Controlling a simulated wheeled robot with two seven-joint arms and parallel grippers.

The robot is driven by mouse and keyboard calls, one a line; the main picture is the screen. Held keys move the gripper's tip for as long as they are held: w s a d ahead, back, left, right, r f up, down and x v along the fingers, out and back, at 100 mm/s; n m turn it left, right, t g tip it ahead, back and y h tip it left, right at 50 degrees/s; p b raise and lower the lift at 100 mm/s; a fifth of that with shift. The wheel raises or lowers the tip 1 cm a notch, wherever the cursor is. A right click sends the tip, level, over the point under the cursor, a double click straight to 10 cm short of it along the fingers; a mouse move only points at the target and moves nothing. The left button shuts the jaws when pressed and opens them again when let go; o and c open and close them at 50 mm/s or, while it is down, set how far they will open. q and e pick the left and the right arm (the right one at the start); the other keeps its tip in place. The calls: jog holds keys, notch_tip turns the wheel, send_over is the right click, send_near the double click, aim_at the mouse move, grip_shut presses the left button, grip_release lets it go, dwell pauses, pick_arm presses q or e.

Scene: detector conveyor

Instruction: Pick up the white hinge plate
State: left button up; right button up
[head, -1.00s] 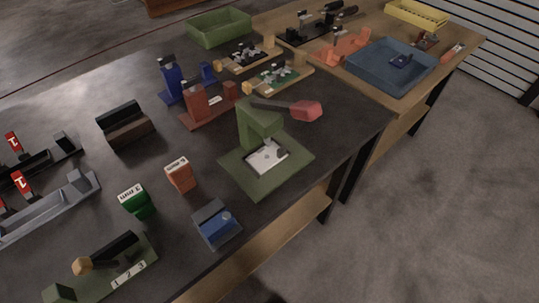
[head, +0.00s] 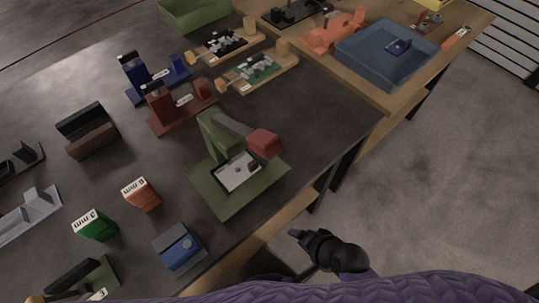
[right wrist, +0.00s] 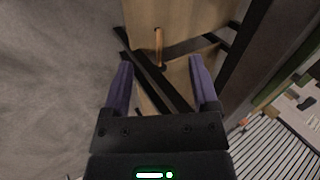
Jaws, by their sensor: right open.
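A white plate with small dark marks (head: 238,172), which looks like the hinge plate, lies flat on the green base of a hand press (head: 215,196). The press has a green column and a grey lever with a red knob (head: 263,143) above and right of the plate. My right gripper (head: 298,236) is beyond the table's front edge, below and right of the press, apart from the plate. In the right wrist view its purple fingers (right wrist: 160,75) are spread and empty, facing table legs and a wooden lower shelf. My left gripper is out of view.
A blue tray (head: 386,55) is on the wooden table. Dark tabletop right of the press is clear.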

jog(key=w+a+r+m+t+y, duration=0.25)
jog(key=w+r+m, duration=0.2)
jog(key=m, duration=0.35)
jog(key=m+t+y, duration=0.2)
jog(key=m+t, duration=0.1)
jog(key=m, duration=0.8)
send_near(255, 165)
jog(key=shift+m+h, duration=0.25)
jog(key=shift+m, duration=0.05)
jog(key=b+x, duration=0.2)
jog(key=x, duration=0.7)
jog(key=shift+w+a+f+b, duration=0.1)
jog(key=shift+w+a+b, duration=0.05)
jog(key=shift+a+b, duration=0.2)
jog(key=shift+c, duration=0.4)
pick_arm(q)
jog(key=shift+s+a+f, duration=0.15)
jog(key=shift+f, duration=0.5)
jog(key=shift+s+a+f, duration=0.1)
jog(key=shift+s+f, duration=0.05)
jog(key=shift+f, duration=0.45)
pick_arm(e)
grip_shut()
